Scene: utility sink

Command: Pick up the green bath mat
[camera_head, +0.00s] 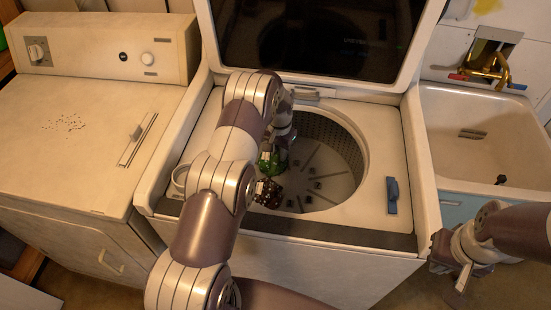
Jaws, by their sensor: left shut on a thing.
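The green bath mat (272,161) is a small crumpled green bundle inside the open washer drum, partly hidden by my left arm. My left gripper (278,147) reaches down into the drum and is shut on the mat; its fingertips are mostly hidden. My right gripper (463,277) is in front of the washer's right corner, well away from the mat. Its finger gap is too small to make out.
A dark speckled bundle (268,193) lies in the drum just below the mat. The washer's rim (347,207) surrounds the drum, and its raised lid (318,40) stands behind. A dryer (75,130) is at left, a sink (475,145) with a brass faucet (490,68) at right.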

